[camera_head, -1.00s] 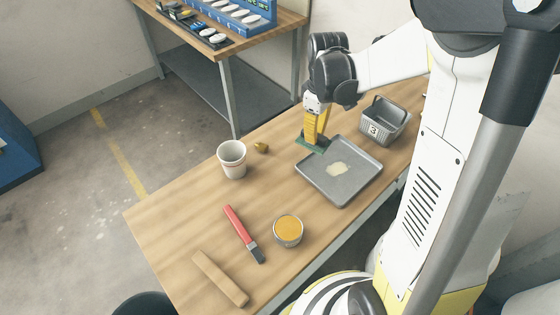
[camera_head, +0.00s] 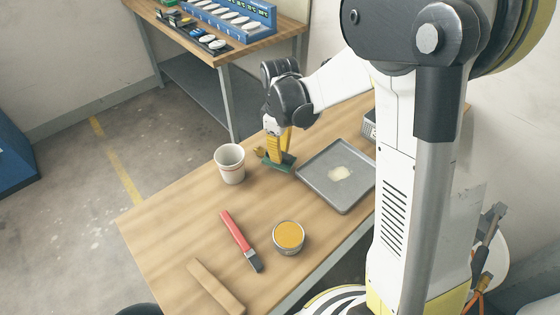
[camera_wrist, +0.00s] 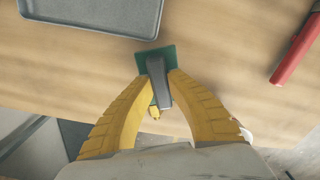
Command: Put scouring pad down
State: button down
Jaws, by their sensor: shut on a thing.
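A green scouring pad (camera_head: 280,163) with a grey handle is held in my gripper (camera_head: 281,152), at or just above the wooden table, left of the grey tray. In the wrist view, the pad (camera_wrist: 145,57) shows beyond the yellow fingers, which close on its dark grey handle (camera_wrist: 158,82); my gripper also shows there (camera_wrist: 159,78). I cannot tell whether the pad touches the table. A small yellowish object (camera_head: 259,151) sits just behind the pad, partly hidden by it.
The grey tray (camera_head: 318,183) with a pale patch lies right of the pad. A white cup (camera_head: 230,164) stands close on the left. A red-handled tool (camera_head: 236,234), an orange-filled tin (camera_head: 289,236) and a wooden block (camera_head: 214,288) lie nearer the front. The table's middle is clear.

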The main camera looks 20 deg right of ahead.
jog(key=shift+f+b, duration=0.45)
jog(key=shift+f, duration=1)
jog(key=shift+f, duration=0.15)
jog(key=c, duration=1.4)
grip_release()
